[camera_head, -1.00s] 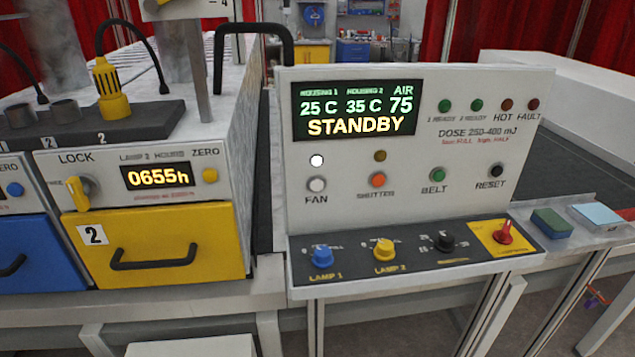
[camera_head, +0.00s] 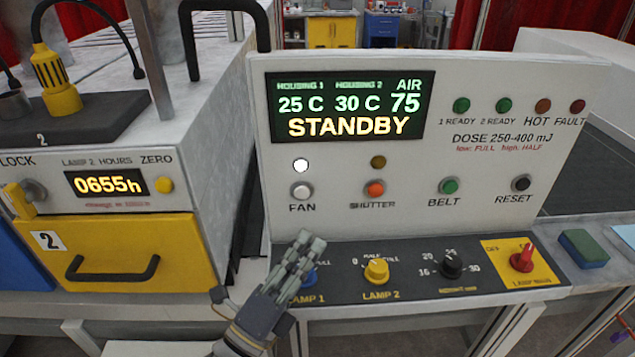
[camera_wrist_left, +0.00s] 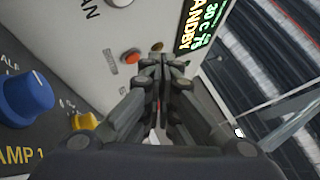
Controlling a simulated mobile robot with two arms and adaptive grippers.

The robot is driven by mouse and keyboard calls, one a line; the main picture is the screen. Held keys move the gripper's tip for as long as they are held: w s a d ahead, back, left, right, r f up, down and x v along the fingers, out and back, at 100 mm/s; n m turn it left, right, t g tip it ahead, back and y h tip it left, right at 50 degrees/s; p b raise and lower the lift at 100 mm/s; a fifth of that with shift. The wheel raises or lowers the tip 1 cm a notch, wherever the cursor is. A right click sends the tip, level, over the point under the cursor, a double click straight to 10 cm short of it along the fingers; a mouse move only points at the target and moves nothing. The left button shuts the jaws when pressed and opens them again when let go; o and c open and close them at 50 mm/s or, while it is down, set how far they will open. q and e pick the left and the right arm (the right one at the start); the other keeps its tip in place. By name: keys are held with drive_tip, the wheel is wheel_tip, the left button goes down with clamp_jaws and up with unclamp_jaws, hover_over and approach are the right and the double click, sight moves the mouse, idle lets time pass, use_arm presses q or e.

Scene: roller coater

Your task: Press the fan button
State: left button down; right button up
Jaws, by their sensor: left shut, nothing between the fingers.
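The fan button (camera_head: 302,191) is a round white button in a grey ring, above the label FAN on the upright panel. A white lamp (camera_head: 301,165) is lit above it. My left gripper (camera_head: 309,243) is shut and empty, below the fan button and in front of the blue LAMP 1 knob (camera_head: 308,277), which it partly hides. In the left wrist view my closed fingers (camera_wrist_left: 165,68) point toward the panel. There the fan button is at the top edge, with only its lower rim (camera_wrist_left: 121,2) showing. My right gripper is not in view.
The orange shutter button (camera_head: 375,189), green belt button (camera_head: 449,186) and black reset button (camera_head: 521,183) are in the same row. The sloped knob shelf (camera_head: 420,291) juts out below. A yellow drawer (camera_head: 120,262) stands to the left. The display (camera_head: 350,104) reads STANDBY.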

sight(302, 193)
use_arm(q)
drive_tip(key=shift+w+r+b, duration=0.2)
drive_tip(key=shift+w+b, duration=0.65)
drive_tip(key=shift+w, duration=3.3)
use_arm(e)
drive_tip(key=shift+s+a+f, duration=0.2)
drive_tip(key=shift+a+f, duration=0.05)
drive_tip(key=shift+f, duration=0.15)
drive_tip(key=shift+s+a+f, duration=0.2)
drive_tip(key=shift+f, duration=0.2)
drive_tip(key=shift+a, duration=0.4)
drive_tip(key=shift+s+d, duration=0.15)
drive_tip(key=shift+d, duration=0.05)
use_arm(q)
drive_tip(key=shift+w, duration=0.15)
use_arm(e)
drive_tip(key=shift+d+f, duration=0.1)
use_arm(q)
drive_tip(key=shift+w, duration=0.25)
drive_tip(key=shift+w, duration=0.2)
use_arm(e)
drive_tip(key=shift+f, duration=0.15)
